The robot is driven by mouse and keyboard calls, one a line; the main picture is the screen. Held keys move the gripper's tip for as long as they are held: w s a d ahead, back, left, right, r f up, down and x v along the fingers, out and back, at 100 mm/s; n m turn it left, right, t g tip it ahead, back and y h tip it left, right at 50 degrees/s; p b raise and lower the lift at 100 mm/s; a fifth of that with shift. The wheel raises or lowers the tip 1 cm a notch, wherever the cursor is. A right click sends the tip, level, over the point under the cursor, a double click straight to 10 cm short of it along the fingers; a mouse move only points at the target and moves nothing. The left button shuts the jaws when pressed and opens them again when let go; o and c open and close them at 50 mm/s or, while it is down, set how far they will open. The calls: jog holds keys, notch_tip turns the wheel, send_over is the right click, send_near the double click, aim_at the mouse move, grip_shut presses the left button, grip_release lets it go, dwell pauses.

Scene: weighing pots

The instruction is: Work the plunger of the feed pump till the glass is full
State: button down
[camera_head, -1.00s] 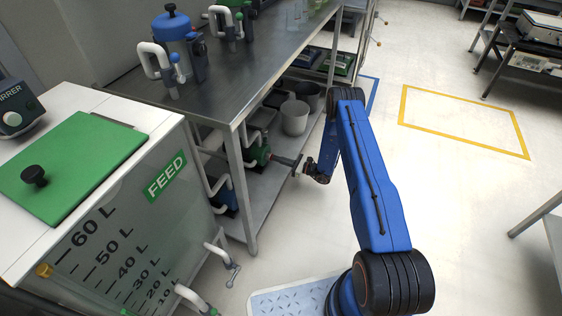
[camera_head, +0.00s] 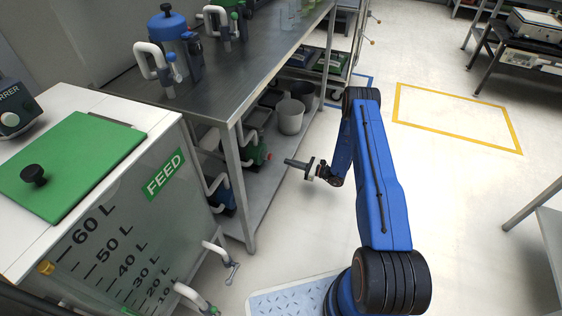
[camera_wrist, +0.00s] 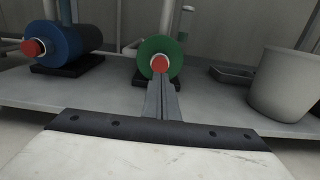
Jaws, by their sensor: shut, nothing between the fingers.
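A green pump (camera_head: 254,147) with a red-ended plunger (camera_head: 268,157) lies on the lower shelf of the steel bench. In the wrist view the green pump (camera_wrist: 174,50) is straight ahead, its red knob (camera_wrist: 159,63) facing me. My gripper (camera_head: 287,161) is shut and empty, a short gap to the right of the red knob. In the wrist view my shut fingers (camera_wrist: 161,78) overlap the knob's lower edge. A blue pump (camera_head: 222,194) stands nearer on the same shelf; its red knob (camera_wrist: 33,47) shows at left. Clear glassware (camera_head: 295,10) stands on the bench top; its fill is unclear.
A pale bucket (camera_head: 290,117) stands on the shelf behind the pump. The FEED tank (camera_head: 130,235) is at left. Floor to the right is open.

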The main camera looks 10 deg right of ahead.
jog(key=shift+v, duration=2.45)
